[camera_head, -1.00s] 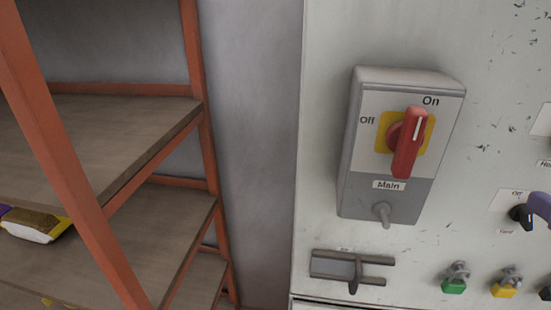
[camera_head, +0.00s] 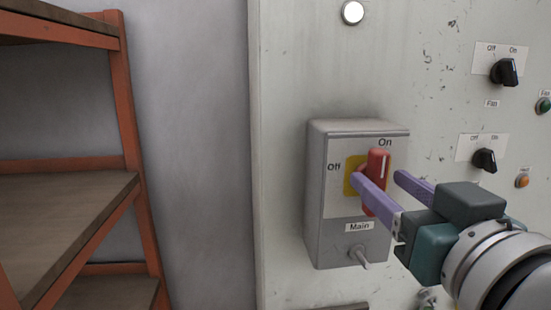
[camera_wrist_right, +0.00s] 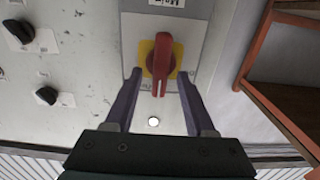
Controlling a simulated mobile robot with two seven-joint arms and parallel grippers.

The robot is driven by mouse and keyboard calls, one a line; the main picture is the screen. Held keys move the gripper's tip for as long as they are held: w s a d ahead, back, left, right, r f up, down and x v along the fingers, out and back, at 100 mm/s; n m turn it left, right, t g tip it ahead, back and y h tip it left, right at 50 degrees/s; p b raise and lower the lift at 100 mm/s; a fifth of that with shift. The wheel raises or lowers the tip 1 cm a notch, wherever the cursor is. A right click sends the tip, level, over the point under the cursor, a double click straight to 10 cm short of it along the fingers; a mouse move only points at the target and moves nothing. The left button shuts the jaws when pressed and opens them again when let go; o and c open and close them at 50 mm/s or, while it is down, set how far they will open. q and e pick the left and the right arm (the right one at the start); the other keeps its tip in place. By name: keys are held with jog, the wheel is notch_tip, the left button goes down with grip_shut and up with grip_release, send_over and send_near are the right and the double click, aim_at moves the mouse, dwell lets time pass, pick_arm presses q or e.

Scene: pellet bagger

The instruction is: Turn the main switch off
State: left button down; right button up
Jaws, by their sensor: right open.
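The main switch box (camera_head: 325,225) is a grey box on the cabinet panel, marked Off at left, On at top right and Main below. Its red handle (camera_head: 378,160) stands nearly upright on a yellow plate (camera_head: 353,168), its upper end near the On mark. My right gripper (camera_head: 378,178) is open, with one purple finger on each side of the handle. In the right wrist view the red handle (camera_wrist_right: 162,70) lies between the spread fingertips (camera_wrist_right: 159,75); I cannot tell if they touch it. My left gripper is not in view.
Two black rotary knobs (camera_head: 505,72) (camera_head: 485,160) and small coloured buttons (camera_head: 523,181) sit on the panel at right. A round white lamp (camera_head: 352,13) is above. An orange-framed shelf (camera_head: 70,200) stands at left, with bare wall between.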

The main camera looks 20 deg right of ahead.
jog(key=shift+w+d, duration=0.15)
jog(key=shift+w, duration=0.35)
grip_shut()
